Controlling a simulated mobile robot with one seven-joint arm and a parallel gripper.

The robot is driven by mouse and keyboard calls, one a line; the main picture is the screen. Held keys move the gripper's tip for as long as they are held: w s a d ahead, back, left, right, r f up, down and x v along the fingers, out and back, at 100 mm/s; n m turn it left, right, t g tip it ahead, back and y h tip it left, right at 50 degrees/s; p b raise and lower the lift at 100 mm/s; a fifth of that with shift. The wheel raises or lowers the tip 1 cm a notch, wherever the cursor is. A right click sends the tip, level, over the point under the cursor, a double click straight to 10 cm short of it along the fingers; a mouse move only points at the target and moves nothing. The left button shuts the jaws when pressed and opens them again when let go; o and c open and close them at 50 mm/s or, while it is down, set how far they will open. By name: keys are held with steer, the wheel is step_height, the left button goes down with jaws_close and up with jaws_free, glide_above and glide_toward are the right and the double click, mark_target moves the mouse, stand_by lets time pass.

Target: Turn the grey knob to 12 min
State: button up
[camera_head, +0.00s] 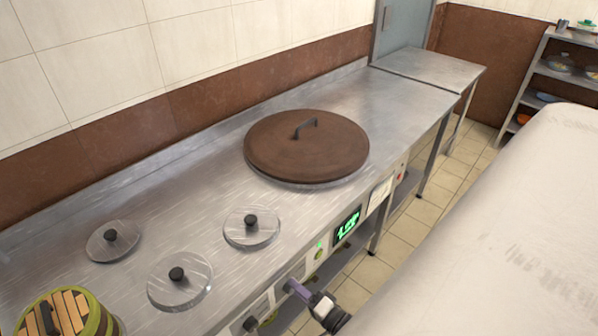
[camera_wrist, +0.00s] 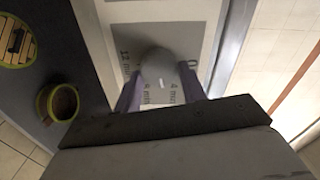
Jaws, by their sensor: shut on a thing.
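The "12 min" label (camera_wrist: 125,62) is to the left of the knob, partly covered. Other labels, one reading "4 min", are partly hidden below and to the right. My gripper (camera_wrist: 160,88) has its two purple fingers on either side of the knob, shut on it. In the head view my gripper (camera_head: 298,290) is at the front panel of the counter, and the knob is hidden there.
A green-lit display (camera_head: 347,226) is on the front panel, right of my gripper. A dark knob (camera_head: 250,324) is to its left. A large brown lid (camera_head: 306,146) and several small steel lids (camera_head: 180,283) rest on the counter. A wooden-topped green container (camera_head: 62,312) stands front left.

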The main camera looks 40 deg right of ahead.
steer(key=m+p, duration=0.3)
steer(key=m, duration=0.3)
steer(key=m+p, duration=0.3)
steer(key=m, duration=0.4)
steer(key=m+p, duration=0.3)
steer(key=m, duration=0.4)
steer(key=shift+a+f+p, duration=0.2)
steer(key=shift+f+p, duration=0.1)
steer(key=shift+m, duration=0.3)
steer(key=o, duration=0.9)
steer(key=shift+o, duration=0.2)
steer(key=s+d+b, duration=0.1)
steer(key=s+b, duration=0.3)
steer(key=s, duration=1)
